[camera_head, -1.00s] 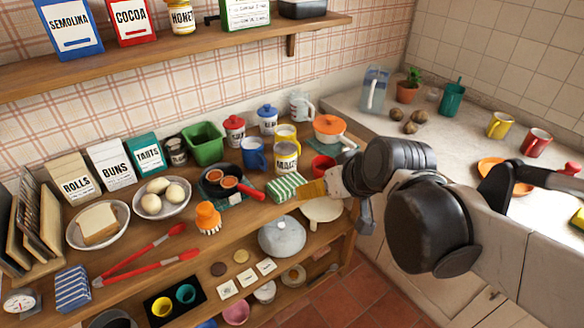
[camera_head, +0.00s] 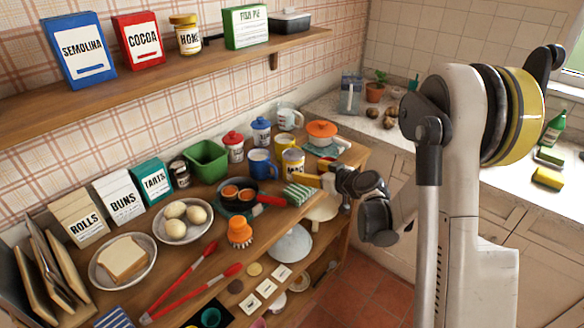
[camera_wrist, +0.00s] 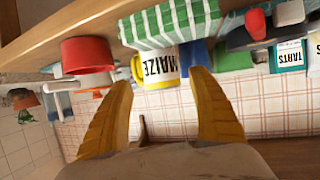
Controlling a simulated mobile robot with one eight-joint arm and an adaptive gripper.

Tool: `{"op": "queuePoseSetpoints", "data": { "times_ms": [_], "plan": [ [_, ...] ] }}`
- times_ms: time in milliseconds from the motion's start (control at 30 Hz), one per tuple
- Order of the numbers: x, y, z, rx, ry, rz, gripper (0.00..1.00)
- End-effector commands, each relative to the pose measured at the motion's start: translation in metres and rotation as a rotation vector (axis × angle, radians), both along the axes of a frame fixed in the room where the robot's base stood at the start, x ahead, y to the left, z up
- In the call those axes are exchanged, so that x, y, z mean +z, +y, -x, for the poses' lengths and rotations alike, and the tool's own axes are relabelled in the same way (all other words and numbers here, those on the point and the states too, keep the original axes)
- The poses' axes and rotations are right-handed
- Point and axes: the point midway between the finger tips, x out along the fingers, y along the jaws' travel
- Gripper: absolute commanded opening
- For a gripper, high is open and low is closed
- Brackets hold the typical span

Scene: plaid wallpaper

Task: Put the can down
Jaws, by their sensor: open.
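The can (camera_head: 293,163), labelled MAIZE with yellow bands, stands upright on the wooden counter among mugs. In the wrist view the picture is upside down and the can (camera_wrist: 160,68) shows beyond my fingertips, with its label readable. My gripper (camera_head: 308,179) is at the right front of the can, low over the counter end. In the wrist view my gripper (camera_wrist: 162,80) has its two yellow fingers spread with nothing between them. The can appears apart from the fingers. My wrist hides part of the counter edge in the head view.
A green striped cloth (camera_head: 300,195) lies in front of the can, and a red cup (camera_wrist: 88,54) stands close by. A blue mug (camera_head: 260,163) is left of the can. An orange-lidded pot (camera_head: 321,132) is behind. A pan (camera_head: 238,190) sits left; the counter is crowded.

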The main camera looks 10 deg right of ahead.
Motion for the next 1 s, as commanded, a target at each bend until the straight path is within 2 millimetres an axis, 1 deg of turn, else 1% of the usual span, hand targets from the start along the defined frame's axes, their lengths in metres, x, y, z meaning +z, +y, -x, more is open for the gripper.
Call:
{"op": "queuePoseSetpoints", "data": {
  "times_ms": [33, 200, 367, 633, 733, 867, 900, 967, 1000],
  "plan": [
    [-0.005, 0.004, -0.007, 0.002, 0.0, -0.001, 0.7],
    [-0.016, 0.014, -0.031, 0.002, 0.001, 0.0, 0.7],
    [-0.02, 0.018, -0.042, 0.001, 0.002, -0.001, 0.7],
    [-0.037, 0.031, -0.076, 0.003, 0.002, 0.0, 0.7],
    [-0.037, 0.033, -0.081, 0.001, 0.002, 0.0, 0.7],
    [-0.036, 0.032, -0.081, 0.001, 0.002, 0.0, 0.7],
    [-0.036, 0.032, -0.081, 0.001, 0.002, 0.0, 0.68],
    [-0.036, 0.032, -0.081, 0.001, 0.002, 0.0, 0.49],
    [-0.036, 0.032, -0.081, 0.001, 0.002, 0.0, 0.37]
  ]
}}
